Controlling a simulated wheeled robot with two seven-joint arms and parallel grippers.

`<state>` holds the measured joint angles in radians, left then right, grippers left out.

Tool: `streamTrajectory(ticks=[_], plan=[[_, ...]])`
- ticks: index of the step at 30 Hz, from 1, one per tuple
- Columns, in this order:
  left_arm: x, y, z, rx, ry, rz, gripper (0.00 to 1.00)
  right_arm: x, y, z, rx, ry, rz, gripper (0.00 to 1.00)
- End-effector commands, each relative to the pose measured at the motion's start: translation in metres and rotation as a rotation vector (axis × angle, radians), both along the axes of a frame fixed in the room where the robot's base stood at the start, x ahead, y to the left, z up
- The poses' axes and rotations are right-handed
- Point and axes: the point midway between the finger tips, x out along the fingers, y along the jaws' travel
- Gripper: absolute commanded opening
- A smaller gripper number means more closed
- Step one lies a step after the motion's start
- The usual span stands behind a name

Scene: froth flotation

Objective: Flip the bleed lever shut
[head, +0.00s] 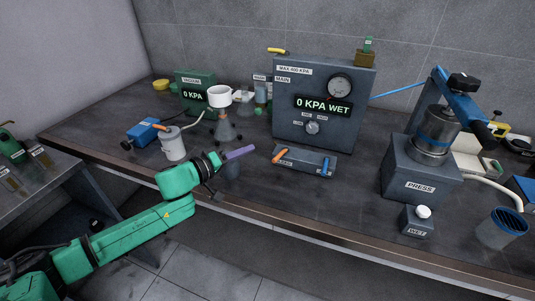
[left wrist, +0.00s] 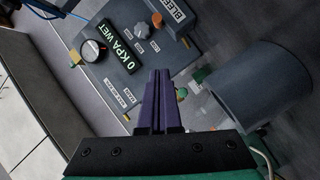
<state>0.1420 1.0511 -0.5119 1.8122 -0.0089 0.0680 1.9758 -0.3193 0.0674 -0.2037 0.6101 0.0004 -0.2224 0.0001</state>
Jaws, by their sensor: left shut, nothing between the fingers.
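A low grey lever block (head: 303,162) stands on the bench in front of the grey gauge panel (head: 312,80). It carries an orange lever (head: 280,155) at its left end and a blue lever (head: 325,166) at its right end. Both are tilted. In the left wrist view a block marked with letters that start "BLEE" (left wrist: 163,8) shows at the top edge, partly cut off. My left gripper (head: 252,149) has purple fingers, shut and empty, pointing right, left of the orange lever and apart from it. The fingers also show in the left wrist view (left wrist: 158,75). My right gripper is not in view.
A white funnel on a flask (head: 222,115) and a pale pot (head: 172,146) stand to the left. The press (head: 418,178) and a small "WET" bottle (head: 416,220) are to the right. The bench front is clear before the levers.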

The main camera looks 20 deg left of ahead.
Motion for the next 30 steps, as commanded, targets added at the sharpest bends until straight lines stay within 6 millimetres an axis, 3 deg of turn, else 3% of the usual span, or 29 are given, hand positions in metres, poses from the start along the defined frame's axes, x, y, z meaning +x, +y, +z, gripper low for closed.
streamTrajectory(ticks=[5,8,15,30], plan=[[0.028,-0.015,-0.001,-0.003,-0.002,0.002,0.00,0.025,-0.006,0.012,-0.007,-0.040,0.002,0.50],[0.044,-0.025,-0.003,-0.001,-0.002,0.001,0.00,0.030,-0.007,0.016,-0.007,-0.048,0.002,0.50],[0.033,-0.052,-0.026,-0.002,0.002,0.000,0.00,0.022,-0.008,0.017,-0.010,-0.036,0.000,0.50],[0.030,-0.060,-0.028,-0.007,0.000,0.025,0.00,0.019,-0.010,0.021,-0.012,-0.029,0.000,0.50]])
